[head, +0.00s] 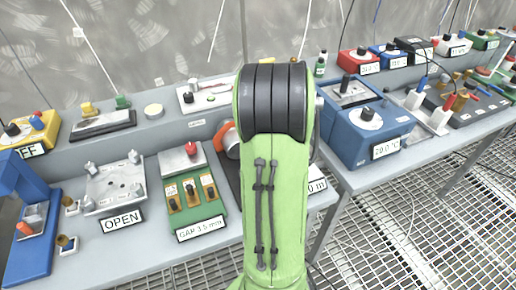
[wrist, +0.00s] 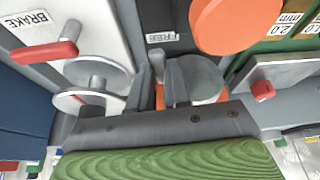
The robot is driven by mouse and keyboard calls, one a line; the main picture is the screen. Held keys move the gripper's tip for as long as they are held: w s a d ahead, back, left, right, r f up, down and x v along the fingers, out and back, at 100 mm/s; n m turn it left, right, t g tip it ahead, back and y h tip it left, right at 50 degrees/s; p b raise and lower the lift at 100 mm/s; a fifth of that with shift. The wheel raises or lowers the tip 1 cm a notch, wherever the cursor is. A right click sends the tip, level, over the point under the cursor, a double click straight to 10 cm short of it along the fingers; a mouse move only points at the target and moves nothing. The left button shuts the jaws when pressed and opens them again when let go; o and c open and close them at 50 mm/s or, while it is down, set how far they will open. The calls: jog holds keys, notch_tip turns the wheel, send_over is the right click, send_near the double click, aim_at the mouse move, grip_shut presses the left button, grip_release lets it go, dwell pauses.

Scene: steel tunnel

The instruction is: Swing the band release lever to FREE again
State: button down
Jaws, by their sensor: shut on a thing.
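In the wrist view my gripper (wrist: 160,84) has its dark fingers closed around a slim upright grey piece, the band release lever (wrist: 158,66), with a bit of orange low between the fingers. An upside-down FREE label (wrist: 162,37) sits on the dark plate just beyond the fingertips. A large orange disc (wrist: 235,22) is to the right of that label. In the head view my green arm hides the gripper and the lever; part of the orange piece (head: 231,141) shows at the arm's left edge.
In the wrist view, a white BRAKE panel (wrist: 100,22) with a red-handled lever (wrist: 45,52) is at left, close to grey round parts. In the head view, the green GAP unit (head: 192,205) stands left of my arm and a blue temperature box (head: 368,135) right.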

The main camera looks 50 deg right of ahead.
jog(key=shift+w+a+m, duration=0.1)
jog(key=shift+w+m, duration=0.05)
jog(key=shift+m, duration=0.45)
jog(key=shift+h, duration=0.3)
jog(key=c, duration=1.1)
grip_release()
jog(key=p+v, duration=0.2)
jog(key=v, duration=0.6)
jog(key=p+v, duration=0.2)
jog(key=v, duration=0.5)
jog(key=shift+a+r+p, duration=0.15)
jog(key=shift+r+p, duration=0.15)
jog(key=shift+r, duration=0.15)
